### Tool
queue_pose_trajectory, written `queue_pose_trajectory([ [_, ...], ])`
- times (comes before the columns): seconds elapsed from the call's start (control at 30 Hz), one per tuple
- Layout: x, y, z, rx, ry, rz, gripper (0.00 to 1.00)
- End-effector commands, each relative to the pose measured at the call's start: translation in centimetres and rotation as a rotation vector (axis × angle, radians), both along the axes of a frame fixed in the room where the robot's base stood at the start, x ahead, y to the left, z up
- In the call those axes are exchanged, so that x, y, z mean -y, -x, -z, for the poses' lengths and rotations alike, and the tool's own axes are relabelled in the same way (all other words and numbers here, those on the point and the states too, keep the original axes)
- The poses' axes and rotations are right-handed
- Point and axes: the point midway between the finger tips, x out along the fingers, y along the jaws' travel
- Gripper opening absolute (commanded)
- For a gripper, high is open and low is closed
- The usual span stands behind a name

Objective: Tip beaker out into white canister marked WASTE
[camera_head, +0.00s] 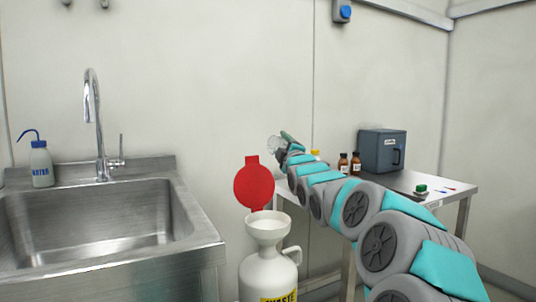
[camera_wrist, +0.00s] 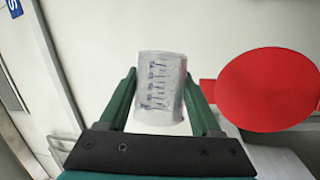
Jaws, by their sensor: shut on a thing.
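My gripper (camera_wrist: 160,100) is shut on a clear beaker (camera_wrist: 158,88) with blue graduation marks, held between its two green fingers. In the head view the beaker (camera_head: 274,144) is small at the end of my outstretched arm, above and beyond the canister; its tilt and contents are hard to tell. The white canister (camera_head: 268,275) stands at the lower middle with a yellow WASTE label (camera_head: 279,297), a wide funnel mouth (camera_head: 268,226) and a raised red lid (camera_head: 254,186). The red lid also shows at the right of the wrist view (camera_wrist: 268,90).
A steel sink (camera_head: 95,225) with a tall tap (camera_head: 95,125) is at the left, with a WATER wash bottle (camera_head: 41,163) on its edge. A table (camera_head: 455,186) at the right holds brown bottles (camera_head: 349,164) and a dark grey box (camera_head: 381,151). A wall stands behind.

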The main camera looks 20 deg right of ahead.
Motion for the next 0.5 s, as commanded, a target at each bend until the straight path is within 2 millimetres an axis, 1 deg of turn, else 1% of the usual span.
queue_pose_trajectory([
  [0.17, 0.3, -0.1, 0.2, -0.009, -0.022, 0.001, 0.05],
  [0.27, 0.9, -0.3, 0.3, -0.021, -0.065, 0.003, 0.05],
  [0.37, 1.8, -0.5, 0.3, -0.037, -0.136, 0.003, 0.05],
  [0.4, 2.0, -0.6, 0.6, -0.046, -0.172, 0.003, 0.05],
  [0.5, 2.1, -0.6, 1.2, -0.075, -0.283, 0.004, 0.05],
])
